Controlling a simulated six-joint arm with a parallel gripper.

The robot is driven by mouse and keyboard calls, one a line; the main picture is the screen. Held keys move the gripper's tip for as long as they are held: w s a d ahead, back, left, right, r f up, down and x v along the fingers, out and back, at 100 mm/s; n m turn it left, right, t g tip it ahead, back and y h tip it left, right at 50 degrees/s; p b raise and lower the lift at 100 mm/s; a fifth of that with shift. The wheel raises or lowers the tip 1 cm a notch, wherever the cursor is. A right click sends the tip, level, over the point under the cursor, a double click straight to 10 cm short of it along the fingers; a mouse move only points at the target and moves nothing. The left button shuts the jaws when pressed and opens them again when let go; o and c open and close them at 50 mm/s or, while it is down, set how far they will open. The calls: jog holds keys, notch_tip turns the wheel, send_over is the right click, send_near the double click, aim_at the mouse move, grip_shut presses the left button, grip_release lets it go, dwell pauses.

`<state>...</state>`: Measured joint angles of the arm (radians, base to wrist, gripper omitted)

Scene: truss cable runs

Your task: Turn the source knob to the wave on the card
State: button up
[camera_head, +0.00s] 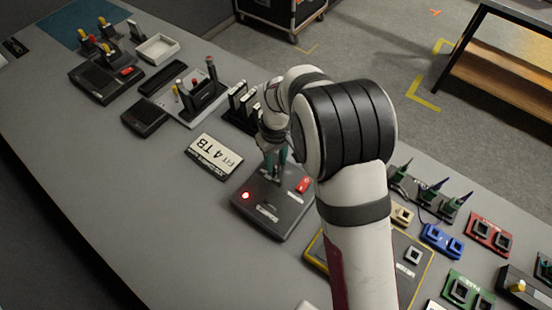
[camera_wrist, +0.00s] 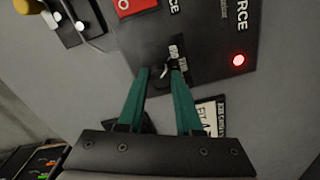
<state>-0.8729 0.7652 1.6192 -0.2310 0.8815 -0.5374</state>
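The source box (camera_head: 272,205) is a dark panel with a red switch and a lit red lamp. It also fills the top of the wrist view (camera_wrist: 205,45), where the lamp shows at the right and the red switch at top left. Its small dark knob (camera_wrist: 163,71) has a white mark and lies just beyond my fingertips. My gripper (camera_head: 276,158) is over the back part of the box. In the wrist view its two teal fingers (camera_wrist: 161,72) stand apart on either side of the knob; contact is unclear.
A rack of black and white pieces (camera_head: 240,105) stands behind the box. Farther left are a tool stand (camera_head: 203,95), a white tray (camera_head: 158,49) and another dark device (camera_head: 105,78). Coloured connector blocks (camera_head: 442,240) lie to the right. The grey table (camera_head: 150,210) left of the box is clear.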

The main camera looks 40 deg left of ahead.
grip_shut()
jog(key=shift+m, duration=0.3)
jog(key=m, duration=0.3)
jog(key=shift+m, duration=0.3)
jog(key=m, duration=0.3)
jog(key=shift+m, duration=0.3)
jog(key=m, duration=0.4)
jog(key=shift+m, duration=2.1)
